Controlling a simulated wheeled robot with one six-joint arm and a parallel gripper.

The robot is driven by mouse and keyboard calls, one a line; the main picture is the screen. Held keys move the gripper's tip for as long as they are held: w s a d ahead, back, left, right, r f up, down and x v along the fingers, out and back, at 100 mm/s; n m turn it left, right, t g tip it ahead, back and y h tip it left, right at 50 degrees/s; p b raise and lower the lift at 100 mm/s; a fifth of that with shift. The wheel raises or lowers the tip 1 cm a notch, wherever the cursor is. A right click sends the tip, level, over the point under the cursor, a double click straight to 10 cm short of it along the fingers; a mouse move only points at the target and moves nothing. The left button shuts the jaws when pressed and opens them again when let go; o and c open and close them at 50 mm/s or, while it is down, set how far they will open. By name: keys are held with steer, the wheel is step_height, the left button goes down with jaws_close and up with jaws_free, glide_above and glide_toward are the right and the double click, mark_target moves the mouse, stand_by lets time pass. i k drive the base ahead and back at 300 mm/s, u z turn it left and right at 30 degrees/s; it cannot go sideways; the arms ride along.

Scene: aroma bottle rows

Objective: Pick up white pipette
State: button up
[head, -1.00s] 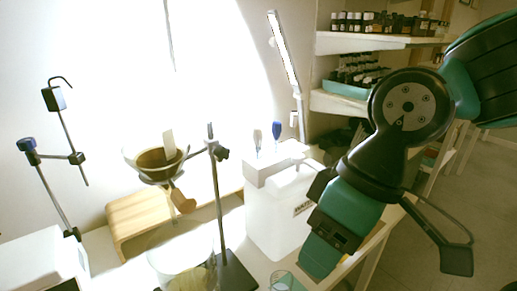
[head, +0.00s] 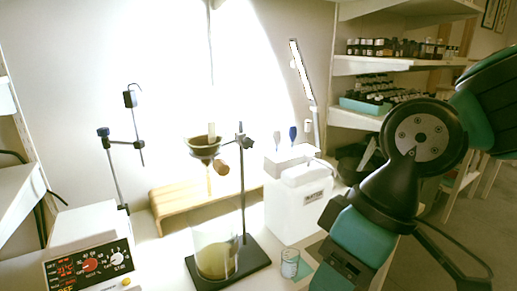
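The white pipette (head: 278,140) stands upright at the top of a white block on the bench, right of centre in the head view. It is pale and thin against the bright background. A blue-topped pipette (head: 292,133) stands close to its right. The white block (head: 290,158) holding them is beside a white canister. My arm comes in from the right, with its links right of the canister and apart from the pipettes. My gripper is not visible.
A stand with a dark funnel (head: 204,147) is left of the pipettes, above a beaker (head: 216,257). The white canister (head: 298,208) and a small glass (head: 290,264) are in front. A control box (head: 92,262) is at lower left. Shelves with bottles (head: 385,66) are behind.

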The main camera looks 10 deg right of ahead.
mark_target(277, 136)
steer(key=u, duration=0.1)
steer(key=i, duration=0.95)
steer(key=z, duration=0.25)
